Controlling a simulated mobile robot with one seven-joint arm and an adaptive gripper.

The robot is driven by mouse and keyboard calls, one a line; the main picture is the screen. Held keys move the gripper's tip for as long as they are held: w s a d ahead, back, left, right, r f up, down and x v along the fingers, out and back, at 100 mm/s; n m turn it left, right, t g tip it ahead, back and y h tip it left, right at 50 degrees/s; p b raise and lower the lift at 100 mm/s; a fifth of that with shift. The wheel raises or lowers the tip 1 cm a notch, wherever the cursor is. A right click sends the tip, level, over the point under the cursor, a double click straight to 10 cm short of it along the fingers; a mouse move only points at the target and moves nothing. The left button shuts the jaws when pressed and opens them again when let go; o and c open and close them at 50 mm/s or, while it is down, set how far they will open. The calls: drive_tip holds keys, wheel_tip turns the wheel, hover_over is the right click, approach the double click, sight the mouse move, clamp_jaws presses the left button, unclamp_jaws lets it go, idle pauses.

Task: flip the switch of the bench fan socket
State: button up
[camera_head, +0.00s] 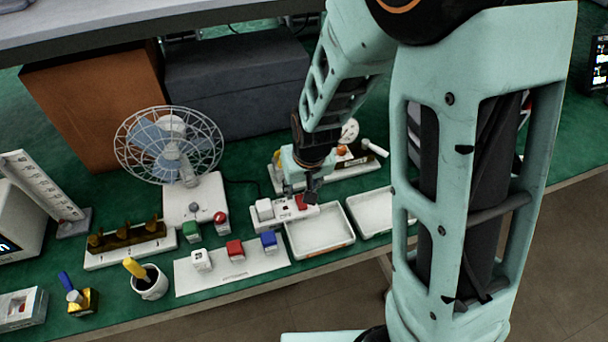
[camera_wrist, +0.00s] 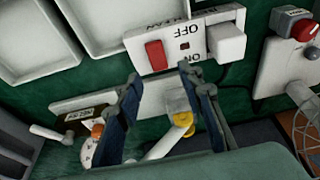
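The bench fan socket (camera_head: 268,220) is a white strip with a red switch (camera_head: 302,202) at its right end and a white plug (camera_head: 264,207) at its left. In the wrist view, the socket (camera_wrist: 178,21) shows OFF and ON lettering, a dark small lamp, the red switch (camera_wrist: 155,55) and the plug (camera_wrist: 228,42). I cannot tell which way the switch is tilted. My gripper (camera_head: 300,194) is over the switch end of the strip. In the wrist view, my gripper's (camera_wrist: 161,76) fingers are apart and empty, with the tips close to the switch; contact is unclear.
The bench fan (camera_head: 170,148) stands left of the socket. White trays (camera_head: 322,252) lie to its right. A white board (camera_head: 215,280) with coloured blocks lies in front. Behind my gripper is another strip (camera_head: 350,168) with a yellow-and-white handled part.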

drive_tip(key=v, duration=0.8)
